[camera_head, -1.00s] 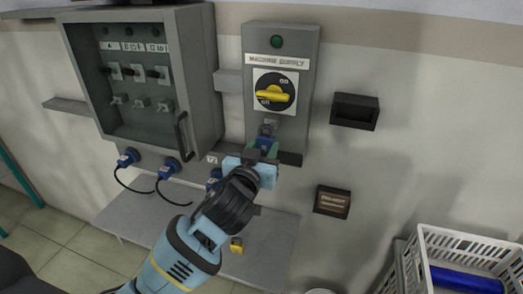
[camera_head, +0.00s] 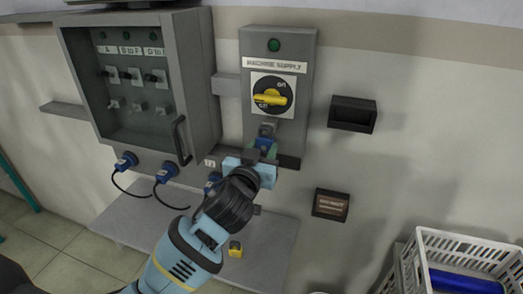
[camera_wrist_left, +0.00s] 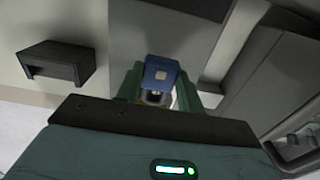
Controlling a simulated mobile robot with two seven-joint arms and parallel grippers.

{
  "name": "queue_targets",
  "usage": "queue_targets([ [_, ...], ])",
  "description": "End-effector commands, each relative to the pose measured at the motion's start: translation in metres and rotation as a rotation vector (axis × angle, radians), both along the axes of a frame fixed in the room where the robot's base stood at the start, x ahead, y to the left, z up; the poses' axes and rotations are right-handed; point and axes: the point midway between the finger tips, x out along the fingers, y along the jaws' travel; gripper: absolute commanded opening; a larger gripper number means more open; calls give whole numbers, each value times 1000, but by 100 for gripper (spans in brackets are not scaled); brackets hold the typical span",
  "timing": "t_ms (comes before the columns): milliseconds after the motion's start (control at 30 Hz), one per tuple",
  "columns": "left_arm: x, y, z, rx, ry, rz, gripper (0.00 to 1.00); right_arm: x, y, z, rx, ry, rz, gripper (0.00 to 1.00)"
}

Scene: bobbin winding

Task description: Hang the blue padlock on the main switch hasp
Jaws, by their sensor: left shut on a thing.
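The main switch is a grey box labelled MACHINE SUPPLY with a yellow rotary handle (camera_head: 271,99). A small grey hasp (camera_head: 267,130) sits below the handle. My left gripper (camera_head: 264,152) is just below the hasp, shut on the blue padlock (camera_head: 263,143). In the left wrist view the padlock (camera_wrist_left: 160,74) shows between the green fingers. I cannot tell whether its shackle is through the hasp or only near it. My right gripper is not in view.
A grey cabinet (camera_head: 196,90) with an open front and a handle is at the left. Blue plugs (camera_head: 167,172) hang below it. A shelf (camera_head: 130,220) with a yellow item (camera_head: 235,249) is below. Black holders (camera_head: 353,114) are on the wall right. A white crate (camera_head: 463,246) stands lower right.

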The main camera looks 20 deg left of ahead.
Motion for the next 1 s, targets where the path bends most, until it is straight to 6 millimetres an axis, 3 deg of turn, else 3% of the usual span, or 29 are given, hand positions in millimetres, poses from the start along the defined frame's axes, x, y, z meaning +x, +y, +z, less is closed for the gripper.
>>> queue_targets([
  [600,16,0,0,-1,-1,0,10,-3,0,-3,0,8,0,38],
  [1000,16,-1,0,-1,-1,0,10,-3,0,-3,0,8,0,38],
])
